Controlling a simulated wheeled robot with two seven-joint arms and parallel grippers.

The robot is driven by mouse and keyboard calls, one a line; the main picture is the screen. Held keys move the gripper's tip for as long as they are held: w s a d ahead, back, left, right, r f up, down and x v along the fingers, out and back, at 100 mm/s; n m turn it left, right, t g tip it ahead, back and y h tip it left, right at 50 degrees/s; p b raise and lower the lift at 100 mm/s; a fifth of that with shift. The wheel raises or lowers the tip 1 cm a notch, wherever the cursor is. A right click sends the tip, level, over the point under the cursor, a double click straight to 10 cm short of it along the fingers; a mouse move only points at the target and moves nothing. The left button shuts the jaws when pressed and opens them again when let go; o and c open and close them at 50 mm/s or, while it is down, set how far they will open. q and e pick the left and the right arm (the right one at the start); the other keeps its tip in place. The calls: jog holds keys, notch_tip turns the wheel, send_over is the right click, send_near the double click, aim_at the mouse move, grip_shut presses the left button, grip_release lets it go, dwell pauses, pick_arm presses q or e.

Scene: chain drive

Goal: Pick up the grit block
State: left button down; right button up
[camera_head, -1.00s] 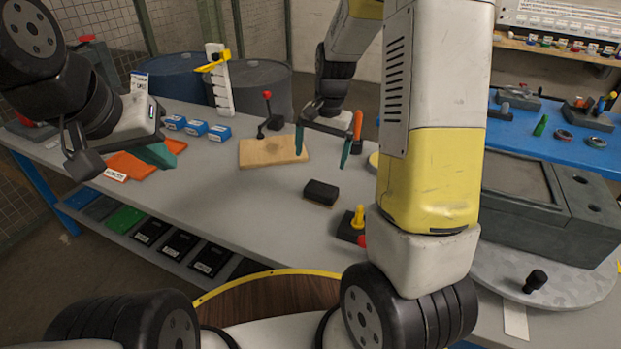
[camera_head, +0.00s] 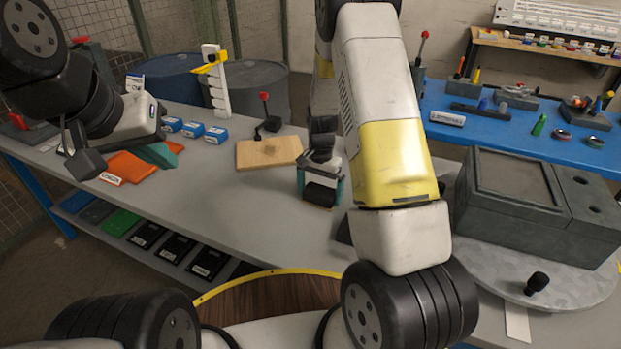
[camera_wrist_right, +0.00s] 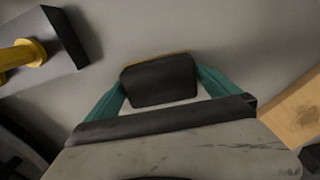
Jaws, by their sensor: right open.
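The grit block (camera_head: 320,194) is a small black block with a thin tan edge along its base, lying on the grey table. In the right wrist view the grit block (camera_wrist_right: 160,80) lies between the two green fingers. My right gripper (camera_head: 321,188) is open, with one finger on each side of the block; I cannot tell whether the fingers touch it. My right gripper also shows in its wrist view (camera_wrist_right: 160,88). My left gripper (camera_head: 118,160) is at the left of the table above the orange sheets; whether its jaws are open is unclear.
A wooden board (camera_head: 262,153) lies behind and left of the block. A black base with a yellow knob (camera_wrist_right: 22,55) is close by in the wrist view. Blue boxes (camera_head: 193,129) and orange sheets (camera_head: 130,165) lie further left. A grey machine block (camera_head: 520,200) stands at right.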

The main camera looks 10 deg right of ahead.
aim_at(320, 187)
jog(key=shift+c, duration=0.4)
jog(key=c, duration=1.2)
jog(key=shift+r, duration=0.65)
jog(key=shift+w+d+r, duration=0.1)
jog(key=shift+w+r, duration=0.2)
jog(key=shift+r, duration=0.3)
jog(key=shift+w+d+r, duration=0.1)
jog(key=shift+w+r, duration=0.2)
jog(key=shift+r, duration=0.25)
jog(key=w+d, duration=0.1)
jog(key=w, duration=0.3)
jog(key=w+d+r, duration=0.1)
jog(key=w, duration=0.4)
jog(key=w+d, duration=0.2)
jog(key=w, duration=0.3)
jog(key=shift+w+r, duration=0.15)
jog(key=shift+r, duration=0.05)
